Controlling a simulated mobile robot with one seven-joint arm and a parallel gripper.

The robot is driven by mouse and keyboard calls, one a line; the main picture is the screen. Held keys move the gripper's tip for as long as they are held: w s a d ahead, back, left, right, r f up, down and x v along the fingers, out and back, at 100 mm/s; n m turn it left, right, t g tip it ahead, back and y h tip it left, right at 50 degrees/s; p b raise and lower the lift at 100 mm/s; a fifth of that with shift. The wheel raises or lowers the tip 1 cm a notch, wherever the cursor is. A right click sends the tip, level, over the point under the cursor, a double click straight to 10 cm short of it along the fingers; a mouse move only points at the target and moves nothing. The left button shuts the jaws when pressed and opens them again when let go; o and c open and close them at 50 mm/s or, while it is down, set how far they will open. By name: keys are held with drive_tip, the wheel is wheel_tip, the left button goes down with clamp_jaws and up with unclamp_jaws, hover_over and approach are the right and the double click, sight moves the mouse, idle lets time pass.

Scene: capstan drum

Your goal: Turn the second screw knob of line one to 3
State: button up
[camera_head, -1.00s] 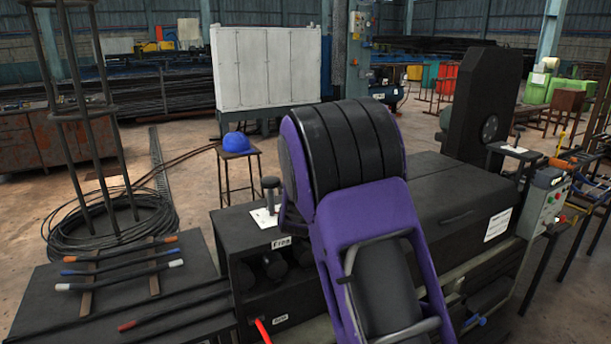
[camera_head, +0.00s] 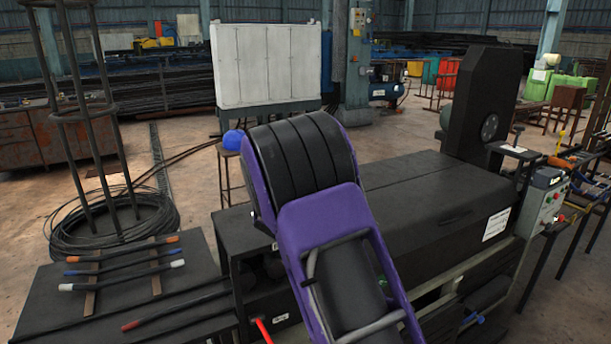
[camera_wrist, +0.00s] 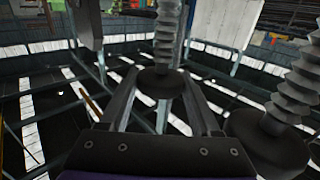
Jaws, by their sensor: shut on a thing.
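In the wrist view, a screw knob (camera_wrist: 160,83) with a dark round head and a ribbed grey threaded shaft stands at the middle. My gripper (camera_wrist: 157,92) reaches up from the bottom edge, its two fingers on either side of the dark head and shut on it. A second, similar screw knob (camera_wrist: 265,145) stands larger at the right, outside my fingers. I cannot tell the knob's setting or any number on it. In the head view, my purple and black arm hides my gripper and the knobs on the black machine (camera_head: 405,205).
Beside the machine, a dark table (camera_head: 65,295) holds several rods with coloured ends. A stool with a blue helmet (camera_head: 232,140) stands behind my arm. A tall black block (camera_head: 485,105) rises at the machine's right, near a grey control box (camera_head: 547,207).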

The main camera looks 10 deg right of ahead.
drive_tip(key=o, duration=1.4)
drive_tip(key=shift+c, duration=0.2)
drive_tip(key=shift+n+y+b, duration=0.3)
drive_tip(key=shift+y+b, duration=0.05)
drive_tip(key=shift+y, duration=0.05)
